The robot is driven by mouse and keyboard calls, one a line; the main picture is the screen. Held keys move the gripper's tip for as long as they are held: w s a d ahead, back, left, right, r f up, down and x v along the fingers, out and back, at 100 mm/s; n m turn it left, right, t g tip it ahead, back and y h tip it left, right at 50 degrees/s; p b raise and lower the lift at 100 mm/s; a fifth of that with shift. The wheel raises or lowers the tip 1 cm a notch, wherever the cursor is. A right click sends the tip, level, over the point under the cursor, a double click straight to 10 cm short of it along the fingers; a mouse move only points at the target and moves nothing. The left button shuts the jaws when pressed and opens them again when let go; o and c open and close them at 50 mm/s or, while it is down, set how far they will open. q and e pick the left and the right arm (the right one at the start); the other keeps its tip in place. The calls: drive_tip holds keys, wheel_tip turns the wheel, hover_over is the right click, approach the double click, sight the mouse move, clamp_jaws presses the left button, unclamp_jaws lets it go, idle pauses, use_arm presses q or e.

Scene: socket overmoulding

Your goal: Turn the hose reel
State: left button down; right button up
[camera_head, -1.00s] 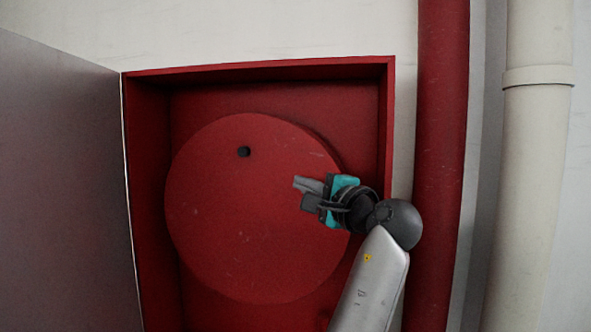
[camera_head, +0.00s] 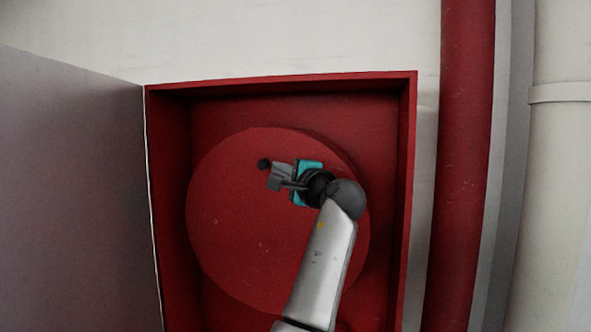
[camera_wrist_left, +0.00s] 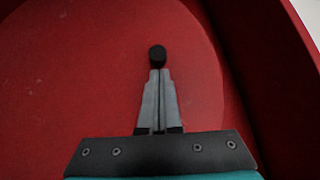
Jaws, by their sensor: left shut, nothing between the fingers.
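The hose reel (camera_head: 250,235) is a round red disc inside an open red cabinet. A small black knob (camera_head: 263,164) sticks out near its upper part. My left gripper (camera_head: 272,177) is in front of the disc, shut and empty, with its fingertips close to the right of the knob. In the left wrist view the shut fingers (camera_wrist_left: 158,75) point at the black knob (camera_wrist_left: 157,56), which shows just beyond their tips. I cannot tell whether they touch it. My right gripper is not in view.
The red cabinet's frame (camera_head: 411,160) surrounds the reel on the right and top. A grey door panel (camera_head: 75,200) stands open at the left. A red pipe (camera_head: 462,150) and a pale pipe (camera_head: 560,200) run up the wall at the right.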

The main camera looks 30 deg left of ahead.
use_arm(q)
drive_tip(key=shift+a, duration=0.25)
drive_tip(key=shift+a+r, duration=0.1)
